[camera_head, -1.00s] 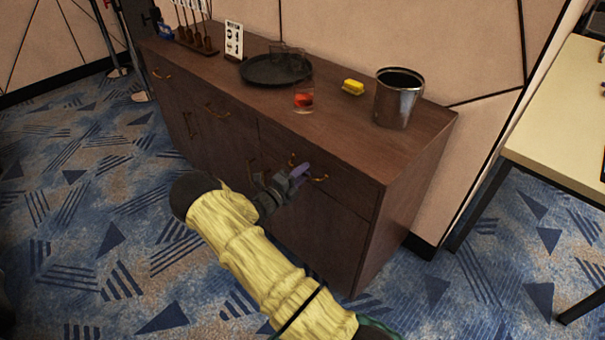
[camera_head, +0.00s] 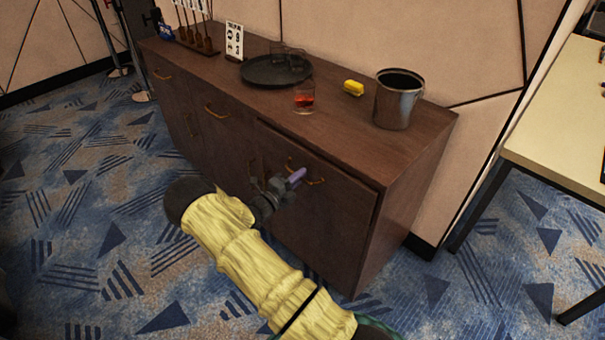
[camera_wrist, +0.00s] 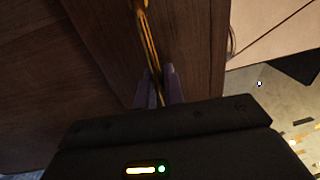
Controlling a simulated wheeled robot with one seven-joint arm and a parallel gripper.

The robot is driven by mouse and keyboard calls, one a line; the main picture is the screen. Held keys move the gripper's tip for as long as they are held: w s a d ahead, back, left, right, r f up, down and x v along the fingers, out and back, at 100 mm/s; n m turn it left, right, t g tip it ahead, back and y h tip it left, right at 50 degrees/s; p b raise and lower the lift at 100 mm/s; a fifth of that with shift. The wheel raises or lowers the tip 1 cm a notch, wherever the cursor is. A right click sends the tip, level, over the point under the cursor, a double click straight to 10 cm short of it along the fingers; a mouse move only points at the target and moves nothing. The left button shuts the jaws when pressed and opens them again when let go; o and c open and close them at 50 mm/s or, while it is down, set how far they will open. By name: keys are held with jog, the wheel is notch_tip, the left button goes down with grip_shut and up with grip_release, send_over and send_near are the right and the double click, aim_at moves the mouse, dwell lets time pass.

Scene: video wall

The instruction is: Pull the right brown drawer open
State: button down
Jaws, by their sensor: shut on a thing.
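The right brown drawer (camera_head: 345,187) is at the upper right of the wooden cabinet (camera_head: 420,180), and its front stands slightly out from the cabinet. Its curved brass handle (camera_head: 317,182) shows beside my gripper (camera_head: 296,177). In the wrist view, the handle (camera_wrist: 148,40) runs down between the two purple-grey fingers of my gripper (camera_wrist: 161,76), which are shut on it. My gripper hides part of the handle in the head view.
On the cabinet top are a dark round tray (camera_head: 262,78), a glass with red drink (camera_head: 304,100), a yellow item (camera_head: 353,88) and a metal bucket (camera_head: 395,105). A pale table (camera_head: 560,130) stands at the right. The patterned carpet in front is clear.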

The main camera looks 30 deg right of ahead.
jog(key=r+p+v, duration=0.2)
jog(key=p+v, duration=0.1)
jog(key=v, duration=2.3)
jog(key=shift+r, duration=0.25)
jog(key=c, duration=1.6)
grip_release()
jog(key=shift+o, duration=0.2)
jog(key=shift+a, duration=0.15)
jog(key=b+v, duration=0.1)
jog(key=v, duration=1.6)
jog(key=shift+b, duration=0.3)
